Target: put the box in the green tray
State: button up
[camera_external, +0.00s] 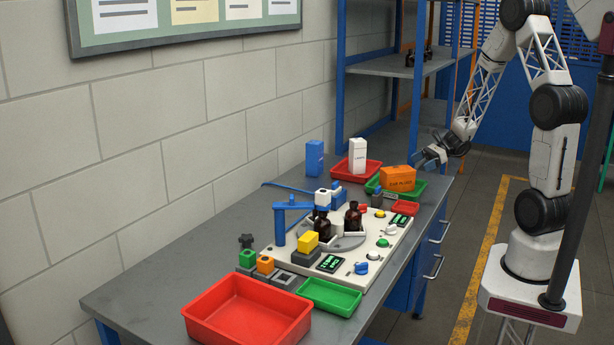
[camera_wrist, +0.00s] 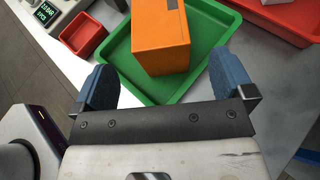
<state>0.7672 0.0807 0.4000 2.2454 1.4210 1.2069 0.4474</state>
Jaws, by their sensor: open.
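The orange box (camera_external: 398,178), with dark lettering on its side, stands in the green tray (camera_external: 416,191) at the far end of the bench. The wrist view shows the box (camera_wrist: 160,40) resting inside the green tray (camera_wrist: 125,68), upright and apart from the fingers. My gripper (camera_external: 430,156) is just to the right of the box and a little above it. In the wrist view my gripper (camera_wrist: 160,66) has its two blue fingers spread wide with nothing between them. The box lies ahead of the fingertips. The box's far side is hidden.
A white carton (camera_external: 358,155) stands in a red tray (camera_external: 372,172) behind the green tray, with a blue carton (camera_external: 315,158) to its left. A small red bin (camera_wrist: 84,36) is near the green tray. A fixture board (camera_external: 375,258) with amber bottles (camera_external: 353,215) fills the bench's middle.

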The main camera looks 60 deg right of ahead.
jog(key=shift+v, duration=1.85)
jog(key=s+a+r+n+g+h, duration=0.1)
jog(key=s+a+r+n+g, duration=0.1)
jog(key=a+r+n+g, duration=0.5)
jog(key=s+a+r+n+g, duration=0.1)
jog(key=s+a+r+n, duration=0.3)
jog(key=a, duration=0.7)
jog(key=s+a+r+n+t+h, duration=0.1)
jog(key=s+a+r+n+h, duration=0.7)
jog(key=s+n, duration=0.3)
jog(key=r+n, duration=0.1)
jog(key=n, duration=0.3)
jog(key=shift+a+r+n+h, duration=0.35)
jog(key=shift+a+n+h, duration=0.05)
